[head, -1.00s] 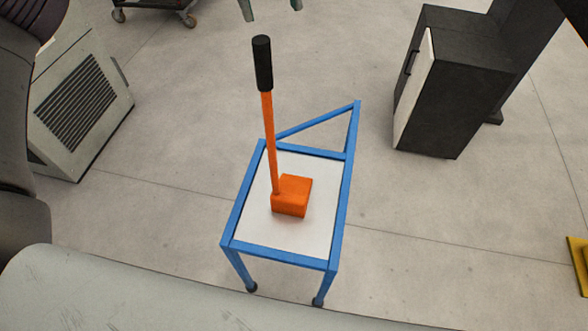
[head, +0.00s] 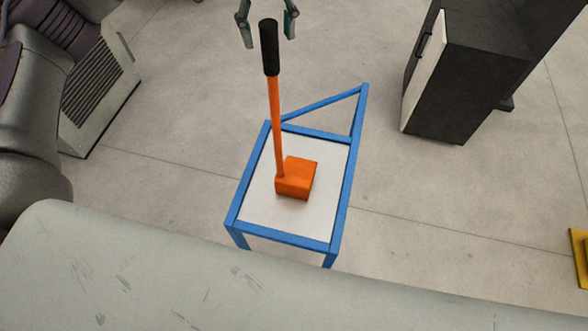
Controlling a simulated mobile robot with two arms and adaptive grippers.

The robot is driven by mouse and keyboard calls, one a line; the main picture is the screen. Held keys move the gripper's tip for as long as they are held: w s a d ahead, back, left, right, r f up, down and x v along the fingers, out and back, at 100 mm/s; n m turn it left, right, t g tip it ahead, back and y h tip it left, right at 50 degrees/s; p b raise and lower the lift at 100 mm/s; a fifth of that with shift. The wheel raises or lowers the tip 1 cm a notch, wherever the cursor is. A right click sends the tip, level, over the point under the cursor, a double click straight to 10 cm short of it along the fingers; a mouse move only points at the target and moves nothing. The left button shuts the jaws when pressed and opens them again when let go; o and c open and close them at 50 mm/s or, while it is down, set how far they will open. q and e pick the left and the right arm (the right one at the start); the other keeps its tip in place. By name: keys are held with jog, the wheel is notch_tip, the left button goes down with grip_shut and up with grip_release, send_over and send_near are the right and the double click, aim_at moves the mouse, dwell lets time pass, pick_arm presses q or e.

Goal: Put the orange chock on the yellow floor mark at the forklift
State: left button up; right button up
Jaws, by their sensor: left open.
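The orange chock (head: 297,179) sits on the white top of a blue-framed cart (head: 290,240). Its orange handle (head: 276,120) stands upright and ends in a black grip (head: 269,47). My left gripper (head: 268,22) shows at the top edge, its two fingers apart on either side of the upper end of the black grip. The fingers are open; I cannot tell whether they touch the grip. A yellow piece (head: 580,256) shows at the right edge, cut off by the frame; I cannot tell whether it is the floor mark. My right gripper is not in view.
A dark cabinet (head: 470,75) with a pale door stands at the upper right. A grey vented unit (head: 100,85) stands at the upper left. The grey floor between the cart and the cabinet is clear.

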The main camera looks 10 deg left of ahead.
pick_arm(q)
notch_tip(320, 180, down, 3)
jog(key=shift+r+p, duration=0.1)
jog(key=shift+p, duration=0.2)
jog(key=c, duration=0.4)
grip_shut()
jog(key=shift+w+r, duration=0.1)
jog(key=shift+r, duration=0.15)
jog(key=shift+w, duration=0.1)
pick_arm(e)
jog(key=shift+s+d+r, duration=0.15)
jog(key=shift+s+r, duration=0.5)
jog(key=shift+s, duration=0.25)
